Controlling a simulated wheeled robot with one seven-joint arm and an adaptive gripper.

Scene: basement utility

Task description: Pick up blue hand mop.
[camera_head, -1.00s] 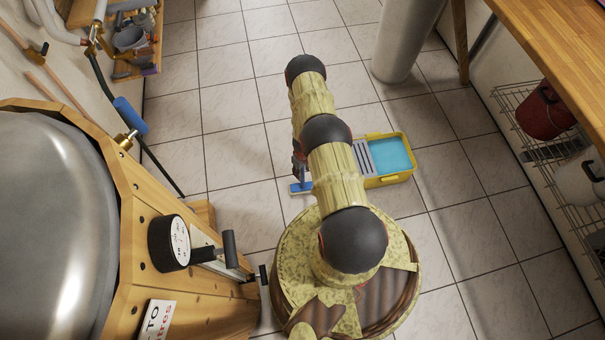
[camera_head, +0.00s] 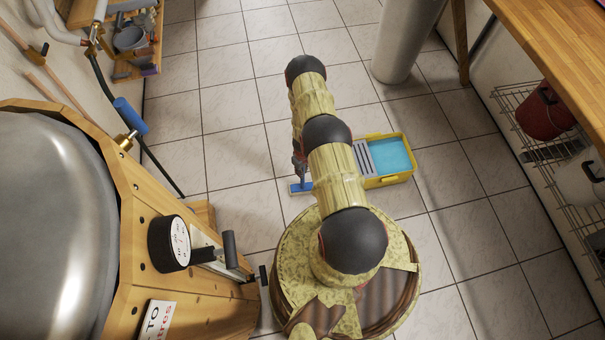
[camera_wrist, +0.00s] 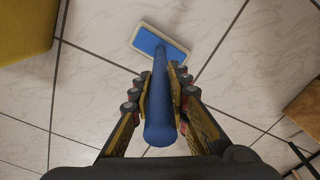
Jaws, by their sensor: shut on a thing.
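The blue hand mop has a blue handle (camera_wrist: 160,112) and a flat rectangular head (camera_wrist: 158,43), blue on top with a pale rim. In the wrist view, my gripper (camera_wrist: 163,85) has its two fingers closed on the handle from both sides, and the head lies beyond the fingertips. In the head view, part of the mop head (camera_head: 301,187) shows at floor level left of my arm. My gripper is mostly hidden behind my arm there. I cannot tell whether the head touches the tiles.
A yellow bucket (camera_head: 411,145) with blue water stands just right of my arm. A wooden-framed metal tank (camera_head: 50,230) fills the left side. A wire rack (camera_head: 545,165) and wooden table (camera_head: 560,50) are at right. Tiled floor is open at the back left.

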